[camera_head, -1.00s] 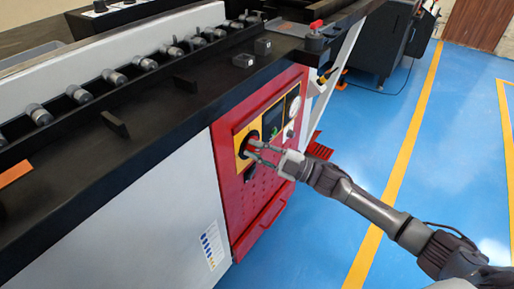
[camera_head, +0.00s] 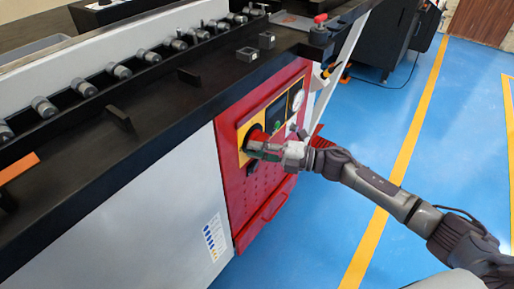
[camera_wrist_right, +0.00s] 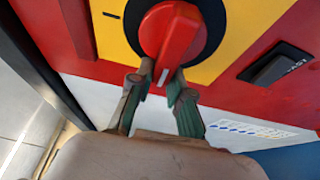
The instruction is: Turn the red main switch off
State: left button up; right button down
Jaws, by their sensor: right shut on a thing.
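The red main switch (camera_head: 257,134) is on the yellow plate (camera_head: 243,133) of the red machine panel. In the right wrist view the switch (camera_wrist_right: 176,32) is a round red knob on a black ring. Its raised grip has a white mark at the end, which points down and slightly left in that picture. My right gripper (camera_head: 259,150) is at the knob; in the wrist view its fingers (camera_wrist_right: 158,84) are on either side of the raised grip, shut on it. The fingers cover part of the knob in the head view. My left gripper is not in view.
A black rocker switch (camera_wrist_right: 277,65) sits beside the knob. A gauge (camera_head: 298,100) and a green button (camera_head: 276,126) are further along the panel. The black machine bed (camera_head: 150,130) overhangs the panel. The blue floor (camera_head: 320,225) in front is clear.

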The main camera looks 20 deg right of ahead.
jog(key=shift+w+d, duration=0.2)
jog(key=shift+d, duration=0.1)
jog(key=c, duration=1.1)
grip_release()
jog(key=shift+w, duration=0.1)
jog(key=v, duration=1.2)
